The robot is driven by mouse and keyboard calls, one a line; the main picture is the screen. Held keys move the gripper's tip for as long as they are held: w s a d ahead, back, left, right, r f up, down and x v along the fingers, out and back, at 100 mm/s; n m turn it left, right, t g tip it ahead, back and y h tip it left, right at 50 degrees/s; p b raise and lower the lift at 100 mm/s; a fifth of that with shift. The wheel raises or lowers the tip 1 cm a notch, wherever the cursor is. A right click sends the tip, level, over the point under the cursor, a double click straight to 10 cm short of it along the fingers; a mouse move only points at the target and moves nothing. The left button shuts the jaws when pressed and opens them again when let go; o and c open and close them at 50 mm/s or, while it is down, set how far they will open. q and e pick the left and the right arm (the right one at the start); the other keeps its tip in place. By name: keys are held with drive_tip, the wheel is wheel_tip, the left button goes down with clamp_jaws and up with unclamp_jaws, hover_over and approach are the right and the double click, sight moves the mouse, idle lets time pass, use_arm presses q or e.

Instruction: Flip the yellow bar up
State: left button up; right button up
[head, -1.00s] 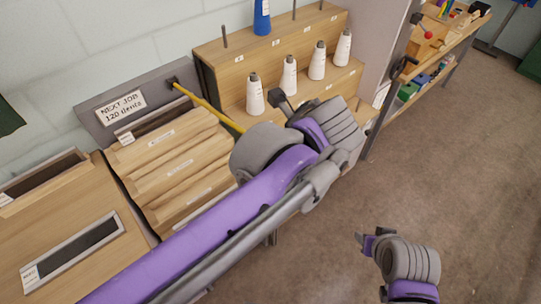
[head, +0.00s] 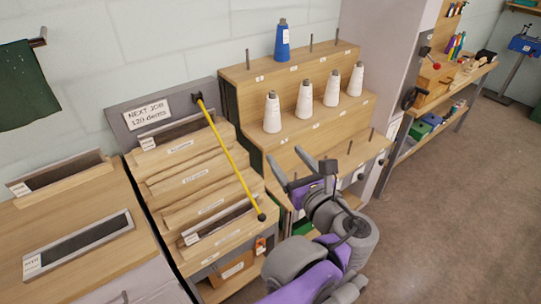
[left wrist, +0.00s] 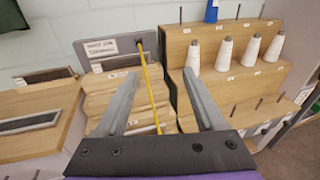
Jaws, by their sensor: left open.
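The yellow bar (head: 228,152) slopes down from a dark pivot on the grey back panel, across the front of the stepped wooden rack (head: 183,183), to a black knob at its lower end. My left gripper (head: 305,168) is open and empty, to the right of the knob and apart from it in the head view. In the left wrist view the yellow bar (left wrist: 149,88) shows between the two open fingers of my left gripper (left wrist: 158,95), beyond them; its lower end is hidden behind the gripper. My right gripper is not in view.
A stepped wooden stand (head: 300,75) with several white cones and a blue cone (head: 283,42) stands right of the rack. A wooden table (head: 60,215) with dark slots lies left. Floor at the right (head: 450,190) is clear.

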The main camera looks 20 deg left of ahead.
use_arm(q)
drive_tip(key=w+a+t, duration=0.1)
drive_tip(key=w+a, duration=0.4)
drive_tip(key=w, duration=0.3)
drive_tip(key=shift+w+a+r+m, duration=0.15)
drive_tip(key=shift+a+r+m, duration=0.15)
drive_tip(key=shift+a, duration=0.05)
clamp_jaws()
idle(1.2)
drive_tip(key=c, duration=1.1)
unclamp_jaws()
drive_tip(key=o, duration=1.1)
